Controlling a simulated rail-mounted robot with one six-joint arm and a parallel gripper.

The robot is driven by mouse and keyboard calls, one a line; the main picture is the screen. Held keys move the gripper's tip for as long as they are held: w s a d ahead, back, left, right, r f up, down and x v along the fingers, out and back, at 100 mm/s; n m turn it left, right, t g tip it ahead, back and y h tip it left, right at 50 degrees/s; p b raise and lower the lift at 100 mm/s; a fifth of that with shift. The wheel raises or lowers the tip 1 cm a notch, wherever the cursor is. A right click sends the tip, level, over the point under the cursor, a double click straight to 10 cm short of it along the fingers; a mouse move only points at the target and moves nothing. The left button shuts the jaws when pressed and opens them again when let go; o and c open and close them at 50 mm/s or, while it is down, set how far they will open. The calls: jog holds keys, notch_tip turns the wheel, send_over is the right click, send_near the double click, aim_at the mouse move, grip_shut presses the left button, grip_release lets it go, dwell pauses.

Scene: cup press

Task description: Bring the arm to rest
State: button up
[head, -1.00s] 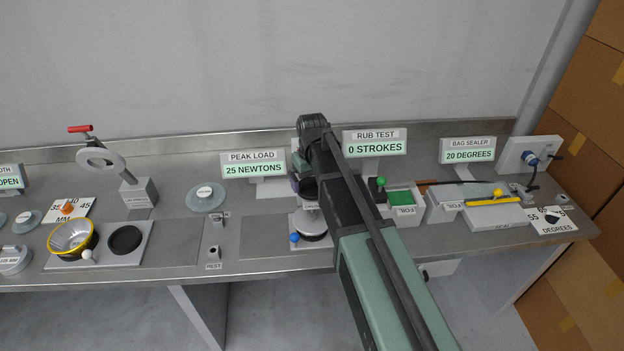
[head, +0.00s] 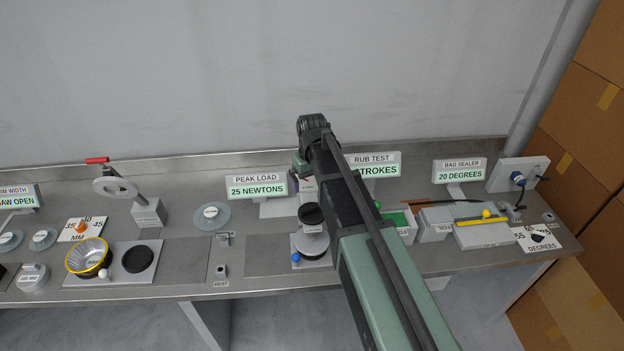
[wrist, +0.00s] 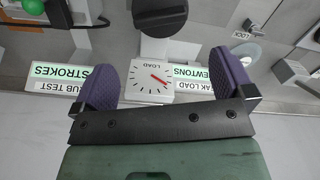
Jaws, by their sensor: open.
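My arm (head: 362,215) reaches over the bench from the bottom right in the head view. My gripper is mostly hidden behind the arm there. In the wrist view my gripper (wrist: 163,78) is open, with its two purple-padded fingers apart and nothing held. The white load dial (wrist: 150,77) with a red needle shows between the fingers, and a round black knob or pad (wrist: 160,17) lies just past it. In the head view the press (head: 311,228) with its black top stands just left of my arm. How far the fingers are from the press I cannot tell.
The peak load sign (head: 258,187) reads 25 newtons. The rub test sign (head: 374,165) is partly covered by my arm. The bag sealer (head: 485,232) stands at the right, cardboard boxes (head: 570,150) beyond. A yellow-rimmed bowl (head: 88,257) sits at the left. The wall above is clear.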

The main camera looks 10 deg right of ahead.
jog(key=s+f+m+b, duration=0.2)
jog(key=s+f+b, duration=1.3)
jog(key=s, duration=0.5)
jog(key=shift+w, duration=0.1)
